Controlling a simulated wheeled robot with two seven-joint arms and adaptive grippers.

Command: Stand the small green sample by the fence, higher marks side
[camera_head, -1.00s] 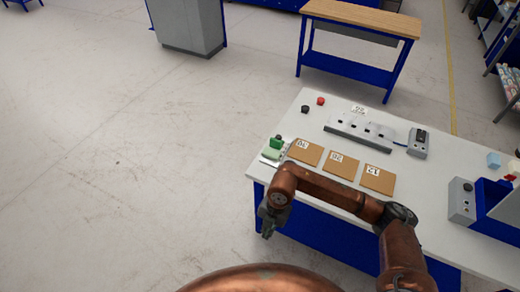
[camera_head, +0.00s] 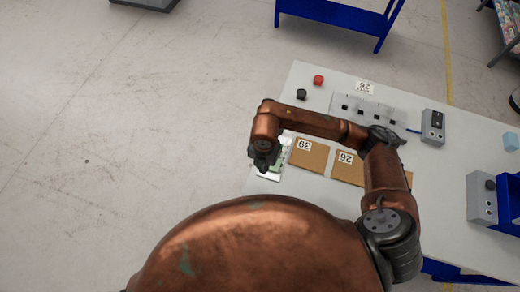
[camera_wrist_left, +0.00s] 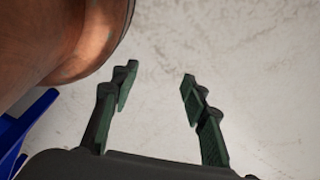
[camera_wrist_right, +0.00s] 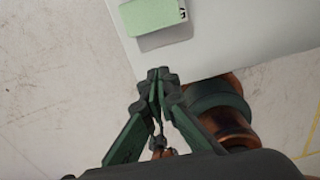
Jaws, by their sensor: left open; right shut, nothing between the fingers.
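A light green block (camera_wrist_right: 154,14) with dark marks on its end lies near the table edge at the top of the right wrist view. In the head view, only a bit of green (camera_head: 282,166) shows beside my arm. My right gripper (camera_head: 264,168) hangs by the table's left edge; it is shut and empty, its fingertips (camera_wrist_right: 160,75) just short of the edge and apart from the block. My left gripper (camera_wrist_left: 157,75) is open and empty over bare floor. A long grey strip with dark slots (camera_head: 366,111) stands on the table; I cannot tell if it is the fence.
Brown labelled plates (camera_head: 309,156) lie along the table's front, partly under my right arm. Red (camera_head: 318,79) and black (camera_head: 301,94) knobs stand at the back left. A grey switch box (camera_head: 433,126), a blue cube (camera_head: 511,141) and a blue-and-grey machine (camera_head: 483,198) are at right.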

